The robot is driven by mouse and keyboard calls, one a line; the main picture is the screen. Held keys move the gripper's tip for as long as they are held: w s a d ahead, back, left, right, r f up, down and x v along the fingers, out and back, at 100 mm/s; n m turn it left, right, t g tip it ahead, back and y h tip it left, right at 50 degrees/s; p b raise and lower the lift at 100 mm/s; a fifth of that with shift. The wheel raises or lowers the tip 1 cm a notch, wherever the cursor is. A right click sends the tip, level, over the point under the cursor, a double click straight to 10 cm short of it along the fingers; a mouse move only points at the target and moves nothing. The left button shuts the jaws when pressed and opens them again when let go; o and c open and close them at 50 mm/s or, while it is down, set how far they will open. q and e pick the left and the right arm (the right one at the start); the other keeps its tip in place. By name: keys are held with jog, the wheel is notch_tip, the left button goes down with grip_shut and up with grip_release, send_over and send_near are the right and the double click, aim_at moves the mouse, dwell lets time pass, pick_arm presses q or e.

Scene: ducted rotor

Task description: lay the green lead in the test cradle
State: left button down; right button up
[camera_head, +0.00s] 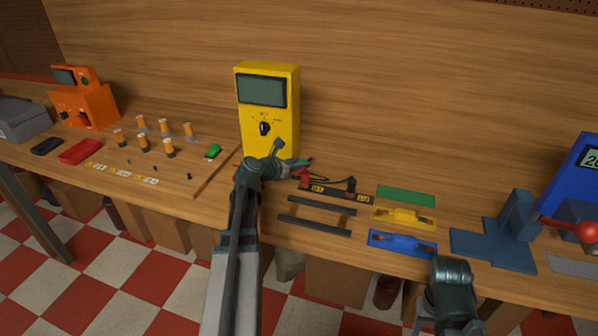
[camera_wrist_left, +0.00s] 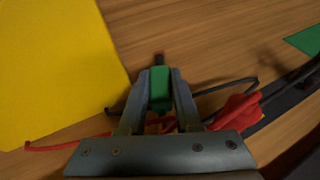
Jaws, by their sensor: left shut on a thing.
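My left gripper (camera_head: 303,162) is in front of the yellow meter, above the bench. In the left wrist view its two fingers (camera_wrist_left: 160,92) are shut on a green block with a dark tip, which looks like the green lead (camera_wrist_left: 160,85). A black rail with pale labels, likely the test cradle (camera_head: 335,194), lies just right of and below the gripper in the head view. A red lead end (camera_head: 304,178) sits at its left part; it also shows in the left wrist view (camera_wrist_left: 236,110). My right gripper is not visible; only my right arm shows at the bottom.
The yellow meter (camera_head: 267,110) stands close to the left gripper. Two dark bars (camera_head: 315,225) lie in front of the rail. Green (camera_head: 405,194), yellow (camera_head: 380,215) and blue (camera_head: 380,238) plates are at the right, near a dark blue stand (camera_head: 495,245). Red and black wires cross beneath the gripper.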

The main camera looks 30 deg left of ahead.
pick_arm(q)
jog(key=shift+f, duration=0.3)
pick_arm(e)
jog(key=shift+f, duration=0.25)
pick_arm(q)
jog(key=shift+f, duration=0.15)
jog(key=c, duration=0.9)
grip_release()
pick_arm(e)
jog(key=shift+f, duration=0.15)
